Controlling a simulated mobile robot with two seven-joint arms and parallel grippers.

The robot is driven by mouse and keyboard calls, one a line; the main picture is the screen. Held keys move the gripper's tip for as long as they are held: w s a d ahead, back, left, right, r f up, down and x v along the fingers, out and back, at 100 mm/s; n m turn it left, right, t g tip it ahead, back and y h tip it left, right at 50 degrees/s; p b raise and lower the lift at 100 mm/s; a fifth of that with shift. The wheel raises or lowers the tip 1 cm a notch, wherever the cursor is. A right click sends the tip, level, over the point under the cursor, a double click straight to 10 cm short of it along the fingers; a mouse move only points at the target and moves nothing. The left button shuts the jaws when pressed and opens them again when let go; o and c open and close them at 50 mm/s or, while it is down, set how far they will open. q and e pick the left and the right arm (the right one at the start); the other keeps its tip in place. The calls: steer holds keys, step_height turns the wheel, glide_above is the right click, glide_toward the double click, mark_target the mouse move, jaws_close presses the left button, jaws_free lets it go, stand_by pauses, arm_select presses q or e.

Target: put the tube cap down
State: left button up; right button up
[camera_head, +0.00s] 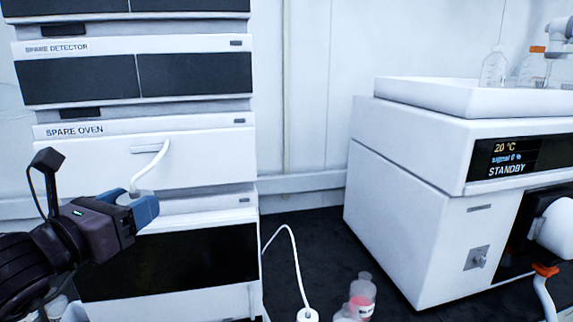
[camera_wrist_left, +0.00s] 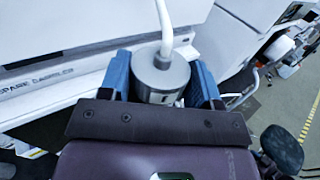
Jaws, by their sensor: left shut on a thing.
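My left gripper (camera_head: 142,208) comes in from the left in front of the stack of instruments. Its blue fingers are shut on the tube cap (camera_wrist_left: 162,76), a grey cylinder with a white tube rising from its top. In the head view the fingers mostly hide the cap, and its white tube (camera_head: 150,165) curves up towards the front of the spare oven. The cap is held in the air, upright or nearly so. My right gripper is not in view.
The stack, with the spare oven (camera_head: 90,160), stands at the left. Another white tube (camera_head: 296,255) runs down to a white cap (camera_head: 307,314) near a bottle with pink contents (camera_head: 362,297). A white instrument reading STANDBY (camera_head: 400,215) stands right. Dark bench surface (camera_head: 310,235) shows between.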

arm_select(q)
step_height(320, 180, down, 22)
steer(key=d+m+g+h, duration=0.1)
steer(key=d+h, duration=0.1)
steer(key=shift+s+d+f+m, duration=0.2)
steer(key=shift+s+d+m, duration=0.1)
steer(key=shift+d, duration=0.05)
step_height(320, 180, down, 2)
steer(key=b, duration=0.3)
steer(key=shift+f, duration=0.25)
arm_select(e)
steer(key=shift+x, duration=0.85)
arm_select(q)
steer(key=shift+r, duration=0.1)
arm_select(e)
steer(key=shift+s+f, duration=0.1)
arm_select(q)
steer(key=shift+r+p, duration=1.15)
steer(key=shift+p, duration=0.35)
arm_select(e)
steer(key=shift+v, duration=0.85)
